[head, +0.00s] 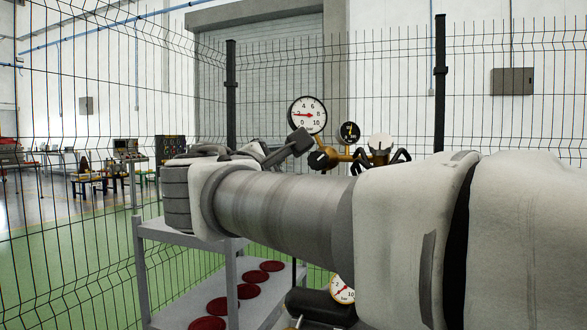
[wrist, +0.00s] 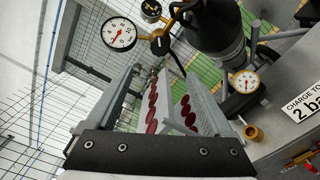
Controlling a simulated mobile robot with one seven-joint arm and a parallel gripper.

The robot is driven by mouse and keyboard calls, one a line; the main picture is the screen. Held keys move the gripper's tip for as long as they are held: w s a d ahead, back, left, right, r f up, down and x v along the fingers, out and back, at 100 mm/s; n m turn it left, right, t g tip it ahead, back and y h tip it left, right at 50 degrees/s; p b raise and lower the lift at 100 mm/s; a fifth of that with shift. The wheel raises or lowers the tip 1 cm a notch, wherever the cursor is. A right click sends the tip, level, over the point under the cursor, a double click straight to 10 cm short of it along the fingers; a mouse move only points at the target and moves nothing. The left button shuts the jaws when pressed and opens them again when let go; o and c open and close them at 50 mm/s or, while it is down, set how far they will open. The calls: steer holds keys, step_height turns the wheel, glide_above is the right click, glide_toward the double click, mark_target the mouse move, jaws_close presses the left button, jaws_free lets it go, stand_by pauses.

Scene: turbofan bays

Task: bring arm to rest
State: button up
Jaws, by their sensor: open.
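My gripper (wrist: 163,72) shows in the wrist view with its two grey fingers spread well apart. Nothing is between the fingers close up; a shelf with red discs lies beyond the gap. In the head view my arm stretches across the foreground from the right, raised above a grey shelf rack, and folds at its left end. A dark finger-like part by the gauges there may belong to my gripper, but most of the gripper is hidden behind my arm.
A large gauge (head: 307,115), a small dark gauge (head: 348,132) and brass fittings stand just behind my arm. A lower gauge (head: 342,289) sits beneath it. The grey rack (head: 232,285) holds several red discs (head: 248,291). Wire fencing (head: 95,245) encloses the bay. A "CHARGE TO" panel (wrist: 303,108) is at right.

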steer(key=shift+d, duration=0.1)
steer(key=s+d+f+m+g, duration=0.4)
steer(key=s+d+f, duration=0.1)
steer(key=d+f, duration=0.25)
steer(key=s+d+f+m+g, duration=0.3)
steer(key=s+d+f+m, duration=0.1)
steer(key=d+f, duration=0.35)
steer(key=s+f+m+g+y, duration=0.4)
steer(key=s+f+m+y, duration=0.2)
steer(key=s+f+m, duration=0.7)
step_height(320, 180, up, 17)
steer(key=s+n+p, duration=0.1)
steer(key=p, duration=1.9)
steer(key=shift+s+a+r+p, duration=0.15)
steer(key=shift+s+p, duration=0.15)
steer(key=shift+p, duration=0.1)
steer(key=shift+n, duration=0.3)
